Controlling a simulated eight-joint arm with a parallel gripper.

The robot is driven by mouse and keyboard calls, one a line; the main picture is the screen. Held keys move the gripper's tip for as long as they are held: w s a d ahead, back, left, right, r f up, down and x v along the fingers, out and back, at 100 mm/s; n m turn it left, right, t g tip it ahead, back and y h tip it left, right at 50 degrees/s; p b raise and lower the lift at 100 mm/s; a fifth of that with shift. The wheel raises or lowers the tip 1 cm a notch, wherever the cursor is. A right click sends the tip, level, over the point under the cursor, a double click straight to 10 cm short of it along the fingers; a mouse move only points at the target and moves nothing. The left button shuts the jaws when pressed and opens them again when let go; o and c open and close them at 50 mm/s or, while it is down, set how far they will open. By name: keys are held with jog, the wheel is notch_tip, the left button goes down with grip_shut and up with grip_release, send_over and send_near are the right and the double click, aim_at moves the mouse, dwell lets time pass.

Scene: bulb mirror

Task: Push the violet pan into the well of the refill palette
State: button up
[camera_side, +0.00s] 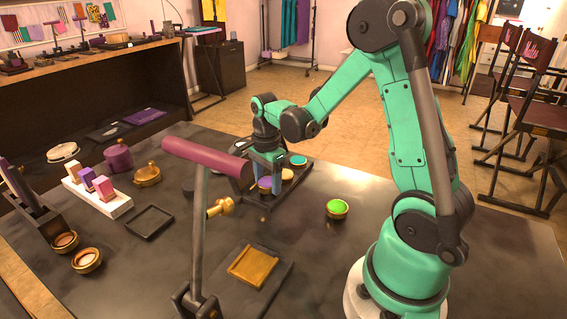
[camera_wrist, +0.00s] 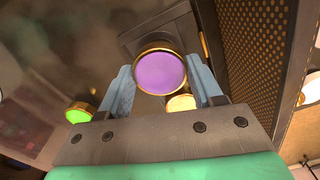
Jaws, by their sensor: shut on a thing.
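The violet pan (camera_side: 264,184) is a round violet disc with a brass rim. It also shows in the wrist view (camera_wrist: 160,73), between the two blue fingers. My gripper (camera_side: 265,172) is shut on it, pointing down over the front part of the dark refill palette (camera_side: 280,199). The palette holds a cream pan (camera_side: 287,174) and a teal pan (camera_side: 298,160) behind the violet one. In the wrist view, part of the dark palette (camera_wrist: 130,42) shows beyond the violet pan. The well is hidden, and I cannot tell how deep the pan sits.
A green pan (camera_side: 337,208) stands apart on the table, right of the palette. A maroon padded bar (camera_side: 205,157) on a post stands in front and to the left. A dark perforated panel (camera_wrist: 267,55) rises close to the right finger. The table's right side is clear.

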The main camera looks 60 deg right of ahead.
aim_at(268, 182)
jog(key=shift+f, duration=0.9)
jog(key=shift+r, duration=0.1)
dwell(0.3)
jog(key=shift+r, duration=0.55)
jog(key=shift+f, duration=0.55)
dwell(1.0)
jog(key=o, duration=1.3)
jog(key=shift+r, duration=2.75)
